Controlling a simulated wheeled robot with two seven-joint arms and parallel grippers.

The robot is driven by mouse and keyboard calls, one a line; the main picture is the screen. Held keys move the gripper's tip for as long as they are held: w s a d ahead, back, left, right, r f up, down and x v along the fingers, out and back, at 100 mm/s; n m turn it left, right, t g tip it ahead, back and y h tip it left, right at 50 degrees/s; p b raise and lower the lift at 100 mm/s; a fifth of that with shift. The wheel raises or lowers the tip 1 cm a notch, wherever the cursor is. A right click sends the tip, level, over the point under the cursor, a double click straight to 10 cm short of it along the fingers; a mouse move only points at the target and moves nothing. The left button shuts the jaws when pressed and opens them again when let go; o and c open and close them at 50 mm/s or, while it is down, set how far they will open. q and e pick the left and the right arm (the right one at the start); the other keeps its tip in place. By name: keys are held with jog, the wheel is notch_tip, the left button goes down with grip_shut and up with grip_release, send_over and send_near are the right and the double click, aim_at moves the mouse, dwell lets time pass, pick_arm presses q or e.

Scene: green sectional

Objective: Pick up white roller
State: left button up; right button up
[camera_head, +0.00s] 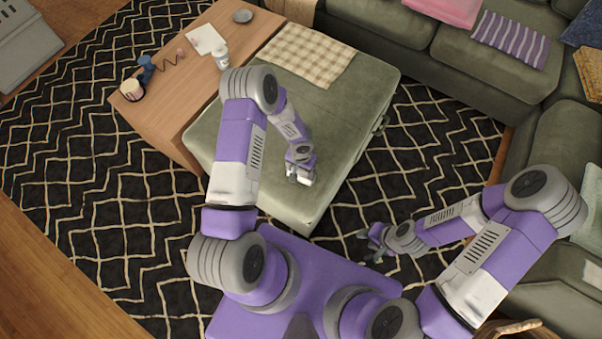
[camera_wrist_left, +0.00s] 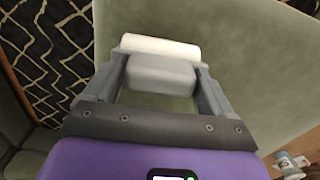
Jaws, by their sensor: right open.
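The white roller (camera_wrist_left: 160,47) is a white cylinder with a grey part (camera_wrist_left: 162,76) beside it. In the left wrist view it lies across my left gripper's fingertips, and the grey part fills the space between the fingers. My left gripper (camera_wrist_left: 163,80) appears closed on it, with a finger against each side. In the head view my left gripper (camera_head: 302,174) is over the front part of the green ottoman; the roller is small and mostly hidden there. Whether it touches the ottoman I cannot tell. My right gripper (camera_head: 374,243) is open and empty above the patterned rug.
A checked cloth (camera_head: 308,54) lies on the ottoman (camera_head: 342,108). A wooden table (camera_head: 172,105) beside it holds a mug (camera_head: 132,90), a blue item (camera_head: 146,66), a white bottle (camera_head: 221,57) and a grey dish (camera_head: 242,16). A green sectional (camera_head: 465,62) borders the back and right.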

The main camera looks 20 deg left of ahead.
pick_arm(q)
jog(key=shift+c, duration=0.6)
notch_tip(320, 180, up, 10)
jog(key=p, duration=0.3)
